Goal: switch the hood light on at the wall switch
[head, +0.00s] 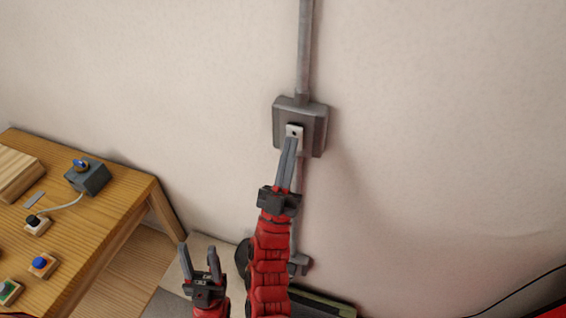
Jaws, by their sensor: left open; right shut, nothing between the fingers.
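The wall switch is a grey box (283,114) on the wall, with a small light plate (295,130) on its front that bears a dark spot. A grey conduit (304,45) runs up from it. My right gripper (290,141) is shut and empty. Its fingertips are at the lower edge of the plate in the picture; I cannot tell whether they touch it. The fingers hide part of the box's lower front. My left gripper (199,250) is open and empty, lower and to the left, with its fingers pointing up. The hood light is not in view.
A wooden table (110,205) stands at the left. On it are a grey box with a blue-topped knob (88,177), a blue button (40,264), a green button (8,291) and a wooden block (15,172). A dark cable (520,290) shows at the lower right. The wall around the switch is clear.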

